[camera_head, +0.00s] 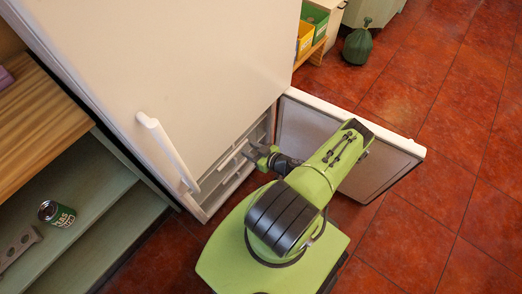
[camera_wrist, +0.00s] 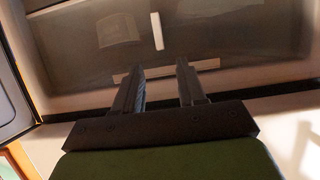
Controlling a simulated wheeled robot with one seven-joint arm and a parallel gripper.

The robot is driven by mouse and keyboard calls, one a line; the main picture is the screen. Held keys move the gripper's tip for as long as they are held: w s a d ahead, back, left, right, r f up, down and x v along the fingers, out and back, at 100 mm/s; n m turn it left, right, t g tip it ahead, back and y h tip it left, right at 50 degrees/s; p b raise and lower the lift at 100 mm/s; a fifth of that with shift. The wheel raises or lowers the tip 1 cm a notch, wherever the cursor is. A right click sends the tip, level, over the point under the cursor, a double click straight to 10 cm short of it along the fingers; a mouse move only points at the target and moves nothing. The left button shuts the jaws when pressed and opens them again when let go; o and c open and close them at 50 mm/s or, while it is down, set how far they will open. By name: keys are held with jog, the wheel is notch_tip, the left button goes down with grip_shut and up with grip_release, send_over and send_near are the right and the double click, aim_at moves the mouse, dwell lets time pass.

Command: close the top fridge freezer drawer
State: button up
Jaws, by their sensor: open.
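The white fridge (camera_head: 195,70) stands with its upper door shut. Its lower freezer door (camera_head: 345,150) is swung open to the right. Light drawer fronts (camera_head: 228,172) show inside the freezer opening, partly hidden behind the upper door and my arm. My gripper (camera_head: 257,155) is at the freezer opening, close to the drawer fronts. In the wrist view, my gripper (camera_wrist: 161,72) has its two dark fingers apart with nothing between them. They point at a brownish, see-through drawer front (camera_wrist: 210,45) with pale strips on it. I cannot tell whether the fingertips touch it.
Red tiled floor (camera_head: 460,170) is clear at right.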

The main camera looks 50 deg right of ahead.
jog(key=p+v, duration=0.1)
jog(key=v, duration=0.5)
jog(key=shift+s, duration=0.2)
